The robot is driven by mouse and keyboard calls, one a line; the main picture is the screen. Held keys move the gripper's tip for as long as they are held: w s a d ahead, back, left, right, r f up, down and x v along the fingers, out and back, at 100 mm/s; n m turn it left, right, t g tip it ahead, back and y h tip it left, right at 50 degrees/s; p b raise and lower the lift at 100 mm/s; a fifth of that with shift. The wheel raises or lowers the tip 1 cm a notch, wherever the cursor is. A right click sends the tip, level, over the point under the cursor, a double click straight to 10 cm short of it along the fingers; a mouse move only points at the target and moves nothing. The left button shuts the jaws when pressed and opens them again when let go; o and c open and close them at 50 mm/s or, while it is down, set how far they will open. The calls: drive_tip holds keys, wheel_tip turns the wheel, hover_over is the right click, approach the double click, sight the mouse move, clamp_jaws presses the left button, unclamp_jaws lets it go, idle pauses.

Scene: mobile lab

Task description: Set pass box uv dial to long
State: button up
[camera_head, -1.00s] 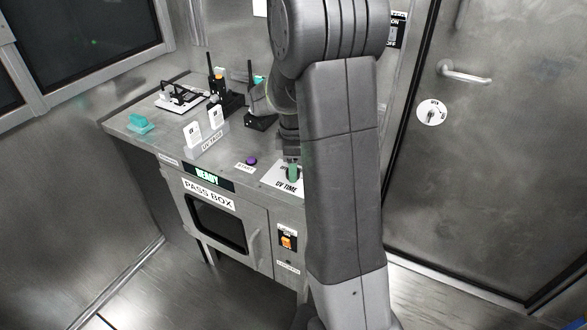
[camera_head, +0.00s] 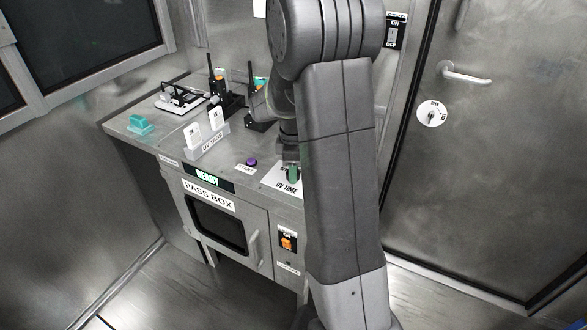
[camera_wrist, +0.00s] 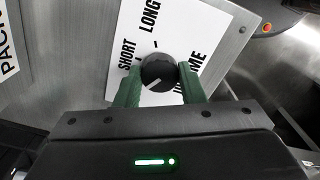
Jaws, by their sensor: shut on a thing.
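The UV time dial (camera_wrist: 158,72) is a round black knob with a white line on its lower part, slanting toward the lower left in the wrist view. It sits on a white label plate (camera_wrist: 188,25) printed SHORT, LONG and UV TIME, with small tick marks by SHORT and LONG. My gripper (camera_wrist: 159,78) has its green fingers on both sides of the knob, shut on it. In the head view my gripper (camera_head: 293,174) is at the plate on the pass box (camera_head: 243,210) top, and my arm hides the knob and part of the plate.
A purple start button (camera_head: 252,162) is left of the plate. A card holder (camera_head: 208,144), a teal object (camera_head: 140,124) and black devices (camera_head: 222,98) stand farther back on the counter. An orange switch (camera_head: 287,243) is on the front. A door (camera_head: 490,130) is at right.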

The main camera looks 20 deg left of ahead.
drive_tip(key=m+p, duration=0.1)
drive_tip(key=m, duration=1)
drive_tip(key=shift+m+p, duration=0.3)
drive_tip(key=m, duration=1.1)
drive_tip(key=shift+a+m+p, duration=0.1)
drive_tip(key=shift+m+p, duration=0.25)
drive_tip(key=shift+m, duration=0.05)
drive_tip(key=o, duration=1)
drive_tip(key=shift+r, duration=0.1)
